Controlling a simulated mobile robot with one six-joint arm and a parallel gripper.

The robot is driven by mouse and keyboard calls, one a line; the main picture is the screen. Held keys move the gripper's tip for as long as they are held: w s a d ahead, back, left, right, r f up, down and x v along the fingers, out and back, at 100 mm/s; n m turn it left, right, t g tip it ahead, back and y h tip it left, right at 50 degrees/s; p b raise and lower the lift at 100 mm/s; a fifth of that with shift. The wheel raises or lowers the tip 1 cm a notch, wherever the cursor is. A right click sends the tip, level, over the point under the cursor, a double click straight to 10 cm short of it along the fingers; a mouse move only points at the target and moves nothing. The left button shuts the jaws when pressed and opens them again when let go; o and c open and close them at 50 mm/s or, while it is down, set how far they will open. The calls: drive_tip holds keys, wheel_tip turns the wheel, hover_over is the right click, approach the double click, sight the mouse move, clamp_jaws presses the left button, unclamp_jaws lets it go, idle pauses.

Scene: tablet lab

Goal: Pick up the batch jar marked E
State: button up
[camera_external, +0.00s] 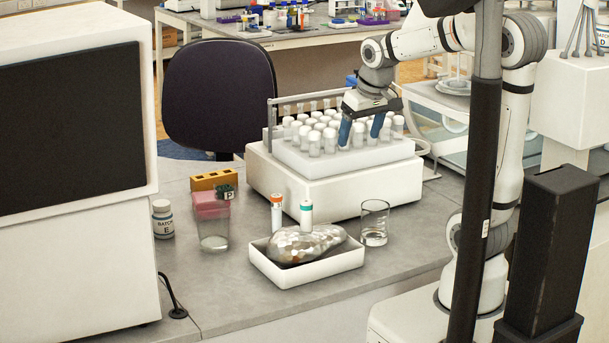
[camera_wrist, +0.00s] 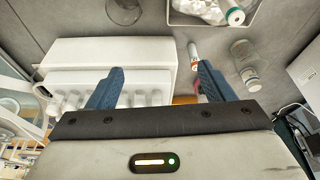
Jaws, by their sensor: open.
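The batch jar marked E (camera_external: 162,219) is a small white jar with a pale cap. It stands upright on the grey bench at the left in the external view, beside the big white instrument. My gripper (camera_external: 361,128) is over the white tube block, well to the right of the jar and higher up. Its two blue fingers are apart, and nothing shows held between them. In the wrist view my gripper (camera_wrist: 160,70) also shows with fingers spread.
The tube block (camera_external: 330,185) holds several white-capped tubes. A glass beaker (camera_external: 375,222), a white tray (camera_external: 308,276) with a foil-like lump, two capped tubes, a clear cup (camera_external: 214,230) and a yellow rack (camera_external: 213,179) stand nearby. A jar marked D (camera_external: 602,36) is at far right.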

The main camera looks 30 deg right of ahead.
drive_tip(key=w+a+n, duration=0.1)
drive_tip(key=w+a, duration=0.6)
drive_tip(key=w, duration=0.4)
drive_tip(key=n+y+b, duration=0.1)
drive_tip(key=n, duration=0.2)
approach(166, 204)
drive_tip(key=x, duration=0.7)
drive_tip(key=shift+w+f, duration=0.1)
drive_tip(key=shift+f, duration=0.1)
drive_tip(key=p+x, duration=0.2)
drive_tip(key=x, duration=0.5)
drive_tip(key=shift+a+f+p, duration=0.15)
drive_tip(key=shift+f+p, duration=0.15)
drive_tip(key=shift+c, duration=0.3)
